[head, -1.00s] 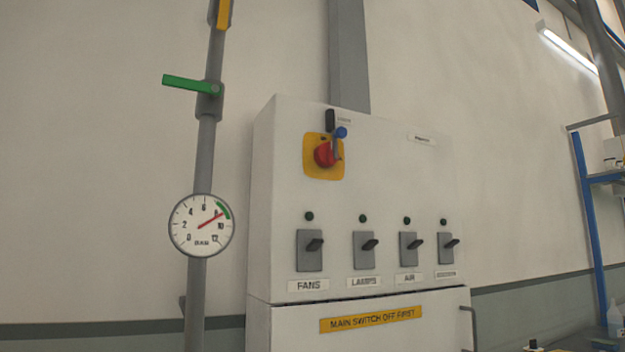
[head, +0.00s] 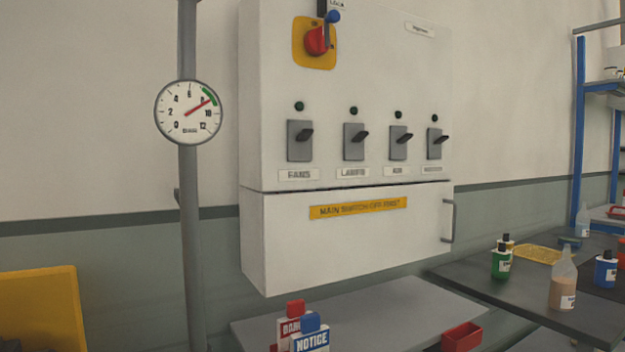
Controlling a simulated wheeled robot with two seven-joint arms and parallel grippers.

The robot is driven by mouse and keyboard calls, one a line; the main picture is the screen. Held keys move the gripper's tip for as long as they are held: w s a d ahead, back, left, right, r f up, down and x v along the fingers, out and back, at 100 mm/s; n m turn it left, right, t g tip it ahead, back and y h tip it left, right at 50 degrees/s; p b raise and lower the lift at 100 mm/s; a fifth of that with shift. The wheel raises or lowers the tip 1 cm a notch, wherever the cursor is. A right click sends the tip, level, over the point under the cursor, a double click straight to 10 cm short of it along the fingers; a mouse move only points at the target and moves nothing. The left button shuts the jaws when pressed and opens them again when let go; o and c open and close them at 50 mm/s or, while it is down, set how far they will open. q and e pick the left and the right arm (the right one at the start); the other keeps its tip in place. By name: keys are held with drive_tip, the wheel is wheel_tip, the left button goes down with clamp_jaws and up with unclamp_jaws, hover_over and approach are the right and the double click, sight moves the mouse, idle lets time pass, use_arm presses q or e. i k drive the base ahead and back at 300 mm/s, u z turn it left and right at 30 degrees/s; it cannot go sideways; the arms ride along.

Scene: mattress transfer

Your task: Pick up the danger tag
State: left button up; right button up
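The danger tag (head: 291,325) stands at the bottom of the head view, near the left part of a grey shelf below the cabinet. It is white and red with a red top, and its lettering is partly covered. A white and blue NOTICE tag (head: 311,340) with a blue top stands in front of it and hides its lower right part. Neither of my grippers shows in the head view.
A white switch cabinet (head: 345,240) hangs above the grey shelf (head: 390,310). A small red bin (head: 461,337) sits at the shelf's right. A dark table (head: 530,290) with several bottles stands at the right. A pipe with a gauge (head: 189,112) runs at the left.

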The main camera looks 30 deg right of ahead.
sight(288, 326)
drive_tip(key=k, duration=0.65)
drive_tip(key=z, duration=0.7)
drive_tip(key=i, duration=1.2)
drive_tip(key=u, duration=0.65)
